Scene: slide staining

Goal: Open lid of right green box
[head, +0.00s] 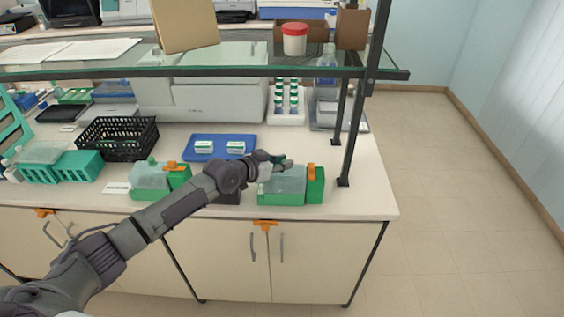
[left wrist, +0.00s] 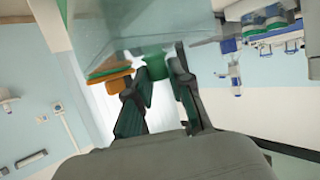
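The right green box (head: 290,192) stands near the right end of the bench, with a translucent lid (head: 283,180) that looks shut and an orange clip (head: 311,170) at its right side. My left gripper (head: 280,162) is at the top of this lid. In the left wrist view its two fingers (left wrist: 157,88) are spread apart, with the lid's green knob (left wrist: 154,68) between their tips. A gap seems to show beside the knob; contact is unclear. The lid (left wrist: 130,22) fills the top of that view. My right gripper is not in view.
Another green box (head: 150,190) with a translucent lid stands to the left. A blue tray (head: 217,137) with small boxes lies behind. A black basket (head: 118,150) is farther left. A glass shelf (head: 230,72) and its dark post (head: 360,120) are close above and right.

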